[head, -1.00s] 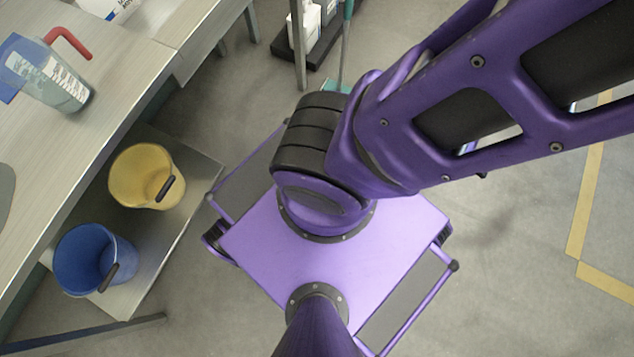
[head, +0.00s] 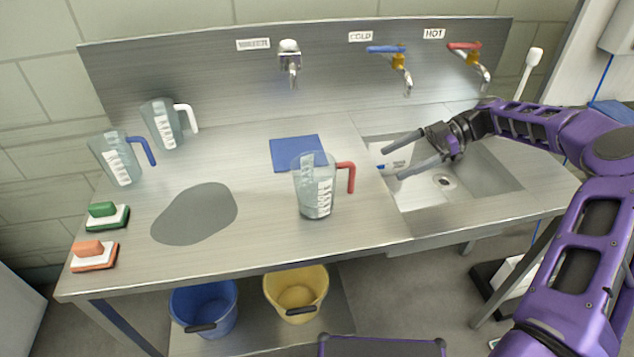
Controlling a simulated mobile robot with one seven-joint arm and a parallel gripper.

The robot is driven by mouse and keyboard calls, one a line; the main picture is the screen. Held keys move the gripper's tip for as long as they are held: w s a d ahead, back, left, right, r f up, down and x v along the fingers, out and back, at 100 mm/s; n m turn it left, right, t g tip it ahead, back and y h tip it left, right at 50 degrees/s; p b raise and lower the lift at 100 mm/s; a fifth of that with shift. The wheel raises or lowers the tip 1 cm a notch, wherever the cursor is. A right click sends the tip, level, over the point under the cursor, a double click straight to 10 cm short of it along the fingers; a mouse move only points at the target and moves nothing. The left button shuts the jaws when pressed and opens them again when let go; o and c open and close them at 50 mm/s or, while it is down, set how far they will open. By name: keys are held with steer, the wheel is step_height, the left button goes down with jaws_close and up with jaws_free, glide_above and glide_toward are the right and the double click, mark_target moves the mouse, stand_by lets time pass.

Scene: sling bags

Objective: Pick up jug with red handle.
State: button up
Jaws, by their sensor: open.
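The clear jug with the red handle (head: 315,188) stands upright on the steel counter, left of the sink. Its red handle (head: 350,176) points right, toward my gripper. My gripper (head: 391,158) is open and empty, above the sink's left side. Its two dark fingers point left, with a gap between them and the jug.
A jug with a blue handle (head: 118,163) and one with a white handle (head: 161,124) stand back left. A blue cloth (head: 291,151) lies behind the red-handled jug. A grey patch (head: 195,214), green brush (head: 107,216) and orange brush (head: 94,255) lie left. The sink (head: 499,178) is right.

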glide_toward(332, 191)
steer(key=a+f, duration=0.1)
steer(key=w+a+f, duration=0.1)
steer(key=f, duration=0.1)
steer(key=w+a+f+p, duration=0.1)
steer(key=f, duration=0.1)
steer(key=shift+w+a, duration=0.2)
steer(key=shift+a, duration=0.2)
steer(key=shift+f+x, duration=0.15)
steer(key=shift+x, duration=1.3)
steer(key=shift+f+x, duration=0.1)
steer(key=shift+x, duration=1.35)
steer(key=shift+d, duration=0.1)
steer(key=c, duration=1.3)
